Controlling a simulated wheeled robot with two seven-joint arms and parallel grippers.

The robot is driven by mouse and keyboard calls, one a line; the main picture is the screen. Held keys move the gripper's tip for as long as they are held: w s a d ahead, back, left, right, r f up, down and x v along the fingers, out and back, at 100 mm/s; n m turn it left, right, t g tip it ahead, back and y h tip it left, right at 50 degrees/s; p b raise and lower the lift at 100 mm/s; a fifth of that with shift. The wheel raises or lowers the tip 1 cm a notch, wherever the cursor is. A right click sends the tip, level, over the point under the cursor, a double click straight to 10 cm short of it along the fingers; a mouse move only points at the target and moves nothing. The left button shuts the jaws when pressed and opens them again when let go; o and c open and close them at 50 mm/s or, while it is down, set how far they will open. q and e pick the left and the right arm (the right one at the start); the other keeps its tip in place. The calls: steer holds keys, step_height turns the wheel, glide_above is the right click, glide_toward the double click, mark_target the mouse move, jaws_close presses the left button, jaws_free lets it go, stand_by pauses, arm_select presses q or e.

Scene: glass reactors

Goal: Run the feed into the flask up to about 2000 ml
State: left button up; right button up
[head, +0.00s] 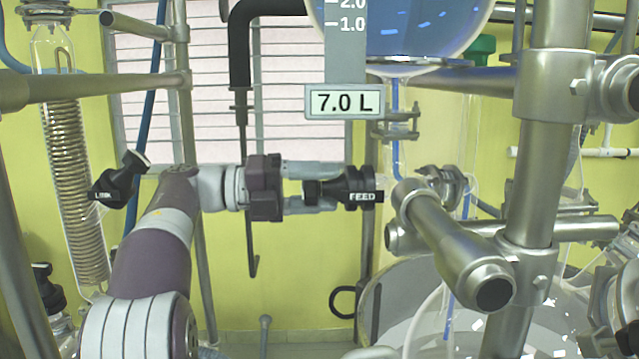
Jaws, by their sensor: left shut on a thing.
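My left gripper (318,188) reaches in from the left and is shut on the black valve handle marked FEED (358,188). Above it hangs the round feed vessel (415,38) with blue liquid. A grey scale with the marks 2.0 and 1.0 stands in front of it, and a display (345,102) reads 7.0 L. A narrow tube (396,120) with blue liquid runs down from the vessel. The large glass flask (408,292) is at the lower right, partly hidden by steel clamps and pipes; its liquid level cannot be read. My right gripper is not in view.
Steel pipes and clamps (455,240) stand close to the right of the valve. Another black handle (120,180), with a partly legible label, is at the left near a coiled glass condenser (75,190). A black bent pipe (240,60) hangs behind my gripper.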

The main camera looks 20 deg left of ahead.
arm_select(q)
steer(key=n+p, duration=0.5)
steer(key=n, duration=0.2)
steer(key=n+p, duration=0.5)
steer(key=n, duration=0.2)
steer(key=n+p, duration=0.6)
steer(key=shift+f+n, duration=0.25)
steer(key=shift+n, duration=0.15)
steer(key=shift+s, duration=0.1)
steer(key=shift+f, duration=0.1)
steer(key=o, duration=1)
steer(key=shift+a, duration=0.1)
